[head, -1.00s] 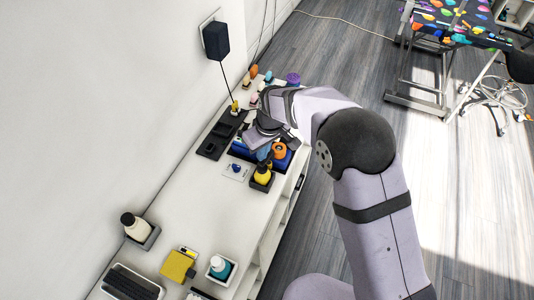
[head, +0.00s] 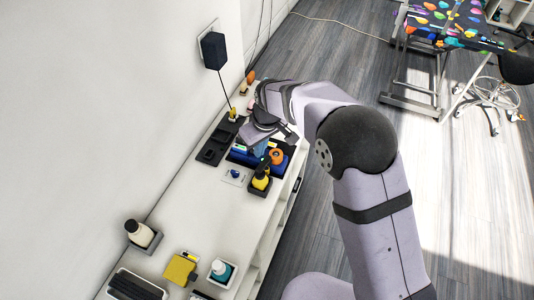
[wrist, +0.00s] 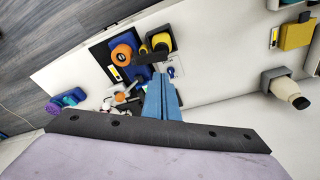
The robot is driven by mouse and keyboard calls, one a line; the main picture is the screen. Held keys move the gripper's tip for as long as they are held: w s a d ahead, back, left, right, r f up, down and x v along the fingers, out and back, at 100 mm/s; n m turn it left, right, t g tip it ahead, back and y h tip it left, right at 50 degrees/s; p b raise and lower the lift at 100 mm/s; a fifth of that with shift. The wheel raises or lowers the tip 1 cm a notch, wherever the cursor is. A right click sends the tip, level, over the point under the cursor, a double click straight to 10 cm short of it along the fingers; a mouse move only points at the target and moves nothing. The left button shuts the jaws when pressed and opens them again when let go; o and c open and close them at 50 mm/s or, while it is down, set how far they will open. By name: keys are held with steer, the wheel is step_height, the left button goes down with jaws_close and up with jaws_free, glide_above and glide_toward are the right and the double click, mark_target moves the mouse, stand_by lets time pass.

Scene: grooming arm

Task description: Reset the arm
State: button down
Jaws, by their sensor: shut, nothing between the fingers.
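My gripper (wrist: 162,98) shows in the wrist view as two blue fingers, shut with nothing between them. In the head view, my gripper (head: 259,147) hangs over the far part of the white shelf top, above a dark tray (head: 279,172). The tray holds an orange-ringed roll (head: 276,156) and blue items. A yellow bottle (head: 260,179) stands in a dark holder just in front of the tray. In the wrist view, the fingers overlap the blue items, and I cannot tell how high above them they are. My arm hides part of the far shelf end.
The white shelf top (head: 192,215) is clear in its middle. Nearer stand a cream bottle (head: 138,233), a yellow block (head: 180,269) and a teal bottle (head: 220,269). A black adapter (head: 213,50) with a cord is on the wall. A grooming table (head: 455,30) and a stool (head: 500,92) stand far right.

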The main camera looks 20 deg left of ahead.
steer(key=s+d+f+m+g+h, duration=0.1)
steer(key=s+d+f+m+h, duration=0.15)
steer(key=s+d, duration=0.4)
steer(key=s+d+f+m+g+h, duration=0.1)
steer(key=s+d+f+g, duration=0.1)
steer(key=s+d+f, duration=0.35)
steer(key=s+d+r+m, duration=0.2)
steer(key=s+d+r, duration=0.2)
steer(key=d, duration=0.6)
steer(key=s+d+r+m, duration=0.3)
steer(key=s+d+r, duration=0.1)
steer(key=d, duration=0.5)
steer(key=w+d+r+m+t+y, duration=0.1)
steer(key=w+d+r+m, duration=0.2)
steer(key=d, duration=0.3)
steer(key=shift+w+d+r+t, duration=0.3)
steer(key=shift+d+r+t, duration=0.1)
steer(key=shift+r, duration=0.1)
